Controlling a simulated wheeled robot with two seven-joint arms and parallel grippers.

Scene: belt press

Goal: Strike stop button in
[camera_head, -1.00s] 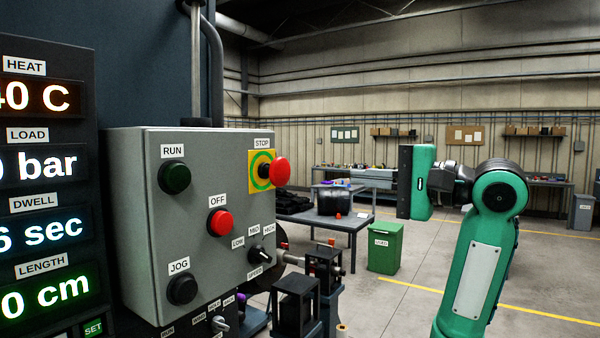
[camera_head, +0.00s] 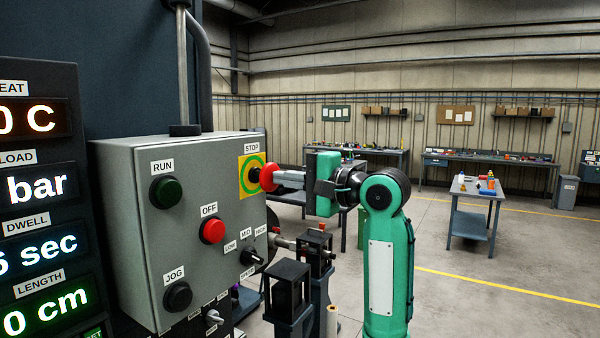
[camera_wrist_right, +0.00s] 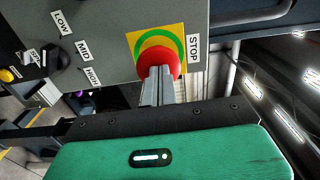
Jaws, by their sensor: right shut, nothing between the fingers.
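The red mushroom-headed stop button (camera_head: 268,178) stands out from a yellow plate with a green ring, under the STOP label, at the upper right of the grey control box (camera_head: 215,270). My right gripper (camera_head: 280,178) is shut and empty, its fingertips at the face of the stop button. In the right wrist view the closed fingers (camera_wrist_right: 158,80) overlap the red button (camera_wrist_right: 160,60) and seem to touch it; exact contact is hard to tell. My left gripper is not in view.
Lit displays (camera_head: 40,250) stand at left. Workbenches stand behind; the floor at right is mostly clear.

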